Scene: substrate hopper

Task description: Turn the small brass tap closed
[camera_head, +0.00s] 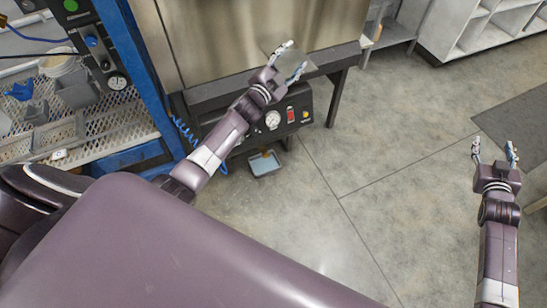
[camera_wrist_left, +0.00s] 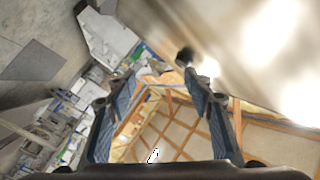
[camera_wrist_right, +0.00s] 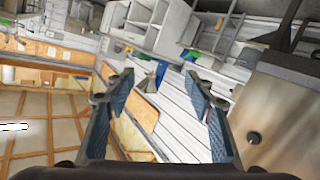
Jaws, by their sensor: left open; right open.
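The small brass tap cannot be made out with certainty. A small yellowish fitting (camera_head: 267,153) shows under the control panel (camera_head: 259,128), just above a pale blue tray (camera_head: 265,167) on the floor, too small to identify. My left gripper (camera_head: 290,60) is open and empty, in front of the hopper's metal wall (camera_head: 215,35) and above the panel. My right gripper (camera_head: 494,155) is open and empty over the bare floor at the right, well away from the panel. Both pairs of open fingers also show in the left wrist view (camera_wrist_left: 160,95) and right wrist view (camera_wrist_right: 158,95).
A blue frame (camera_head: 142,75) with a mesh shelf stands at the left. White shelving (camera_head: 485,25) stands at the back right. The floor in the middle is clear.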

